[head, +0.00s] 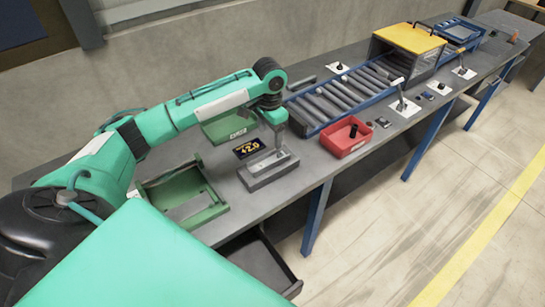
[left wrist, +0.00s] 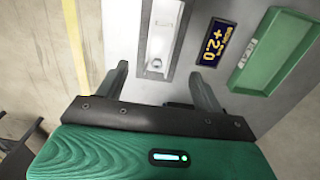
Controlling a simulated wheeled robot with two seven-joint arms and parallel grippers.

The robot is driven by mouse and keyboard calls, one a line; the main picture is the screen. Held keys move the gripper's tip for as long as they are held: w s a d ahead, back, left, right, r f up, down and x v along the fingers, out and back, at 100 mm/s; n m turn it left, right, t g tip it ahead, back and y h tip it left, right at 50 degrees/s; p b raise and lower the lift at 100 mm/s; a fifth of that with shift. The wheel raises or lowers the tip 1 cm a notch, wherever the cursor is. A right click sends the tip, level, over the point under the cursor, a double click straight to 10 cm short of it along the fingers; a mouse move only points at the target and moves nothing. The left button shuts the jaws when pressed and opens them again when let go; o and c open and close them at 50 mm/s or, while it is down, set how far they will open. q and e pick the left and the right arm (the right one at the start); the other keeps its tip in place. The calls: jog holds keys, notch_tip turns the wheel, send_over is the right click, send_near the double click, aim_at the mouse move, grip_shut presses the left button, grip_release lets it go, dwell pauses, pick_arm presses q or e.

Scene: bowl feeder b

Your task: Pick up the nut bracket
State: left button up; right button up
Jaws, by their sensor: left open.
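A grey block-like holder (head: 256,181) with a long recess stands near the table's front edge, and it also shows in the left wrist view (left wrist: 178,48). A pale metal piece (left wrist: 160,38) lies in the recess, with a small round nut-like part (left wrist: 155,65) at its near end; this looks like the nut bracket. It is only a pale strip in the head view (head: 270,163). My left gripper (left wrist: 158,74) is open and empty, its fingers pointing at the holder's near end, one to each side. In the head view the left gripper (head: 279,140) hangs above the holder. My right gripper is out of view.
A dark display with yellow digits (head: 248,148) and green bins (head: 228,127) (head: 182,196) are close by. A red bin (head: 346,137) holds a dark part. A roller conveyor (head: 335,98) runs to a yellow-topped box (head: 409,38). A dark open drawer (head: 262,266) sits below the table edge.

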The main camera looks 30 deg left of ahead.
pick_arm(q)
send_over(270, 162)
notch_tip(270, 162, down, 4)
jog(key=shift+f+p, duration=0.25)
jog(key=shift+p, duration=0.1)
jog(key=shift+f, duration=0.5)
notch_tip(270, 162, down, 4)
jog(key=shift+f+p, duration=0.2)
jog(key=shift+p, duration=0.95)
jog(key=shift+f, duration=0.3)
jog(key=c, duration=1.2)
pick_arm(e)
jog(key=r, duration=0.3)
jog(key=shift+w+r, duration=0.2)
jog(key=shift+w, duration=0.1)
pick_arm(q)
jog(key=shift+r, duration=0.1)
